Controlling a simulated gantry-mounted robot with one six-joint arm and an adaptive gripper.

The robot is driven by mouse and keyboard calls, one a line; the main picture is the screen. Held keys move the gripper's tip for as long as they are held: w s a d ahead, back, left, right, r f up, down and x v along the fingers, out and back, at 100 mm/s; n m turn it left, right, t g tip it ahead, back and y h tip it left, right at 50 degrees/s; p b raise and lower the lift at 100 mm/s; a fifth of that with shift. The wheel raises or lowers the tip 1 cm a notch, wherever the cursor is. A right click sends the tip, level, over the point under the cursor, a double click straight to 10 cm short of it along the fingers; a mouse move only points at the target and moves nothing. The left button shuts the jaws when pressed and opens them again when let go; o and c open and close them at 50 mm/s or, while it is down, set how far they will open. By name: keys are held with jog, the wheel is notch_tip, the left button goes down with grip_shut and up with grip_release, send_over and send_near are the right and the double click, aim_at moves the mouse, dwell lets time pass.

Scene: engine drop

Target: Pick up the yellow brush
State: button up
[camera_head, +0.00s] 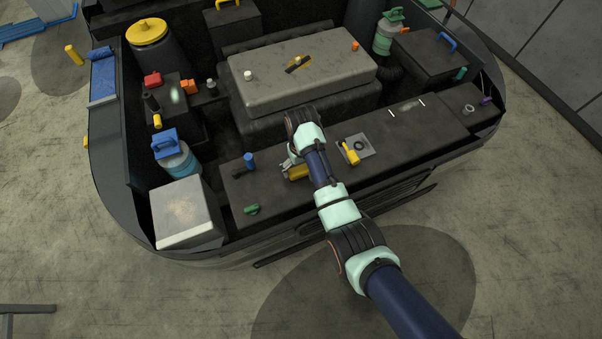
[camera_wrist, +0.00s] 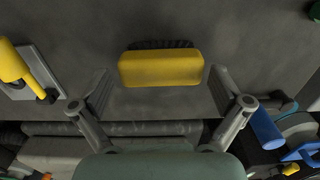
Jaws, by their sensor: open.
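The yellow brush (camera_wrist: 160,69) lies on the dark flat top of the engine bay's front panel (camera_wrist: 225,30). Its yellow block is toward the camera, and dark bristles show along its far edge in the wrist view. In the head view the brush (camera_head: 297,172) is partly hidden by my arm and gripper. My gripper (camera_head: 289,163) is just beside and above it. In the wrist view my gripper (camera_wrist: 166,95) is open, with one finger on each side of the brush and nothing between the fingertips. I cannot tell the exact height gap.
A yellow-handled tool (camera_head: 350,152) on a grey plate (camera_head: 364,143) lies to the right of my gripper. A blue cylinder (camera_head: 249,161) and a green item (camera_head: 252,209) are to the left. The large grey engine cover (camera_head: 300,85) rises behind.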

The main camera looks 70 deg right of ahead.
aim_at(301, 168)
jog(key=shift+f, duration=0.7)
jog(key=shift+r, duration=0.1)
jog(key=c, duration=0.9)
notch_tip(301, 168, up, 20)
jog(key=p, duration=1)
jog(key=shift+w, duration=0.1)
